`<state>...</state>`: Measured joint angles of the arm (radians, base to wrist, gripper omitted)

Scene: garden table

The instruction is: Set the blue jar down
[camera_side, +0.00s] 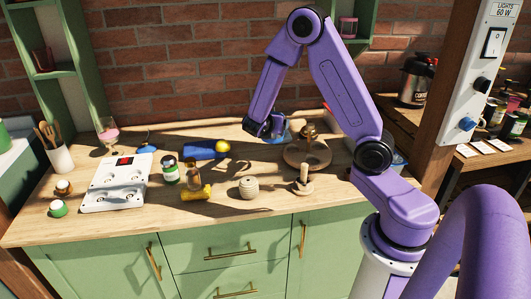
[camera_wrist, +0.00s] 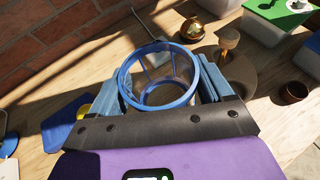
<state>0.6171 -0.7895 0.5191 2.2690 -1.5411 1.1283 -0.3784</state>
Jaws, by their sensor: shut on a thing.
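The blue jar (camera_wrist: 160,94) is clear glass with a blue rim, and I look down into its open mouth in the wrist view. My gripper (camera_wrist: 163,85) is shut on it, with one blue finger on each side. In the side view my gripper (camera_side: 267,129) is low over the back middle of the counter, with a blue part at its right that seems to be the jar. The jar's base is mostly hidden, so I cannot tell whether it touches the wood.
A round wooden stand (camera_side: 307,154) is close to the right of my gripper. A blue block (camera_side: 203,150) and a yellow ball (camera_side: 223,146) lie to the left. A beige ribbed pot (camera_side: 249,188) and a candle holder (camera_side: 302,184) stand in front. The brick wall (camera_side: 190,60) rises behind.

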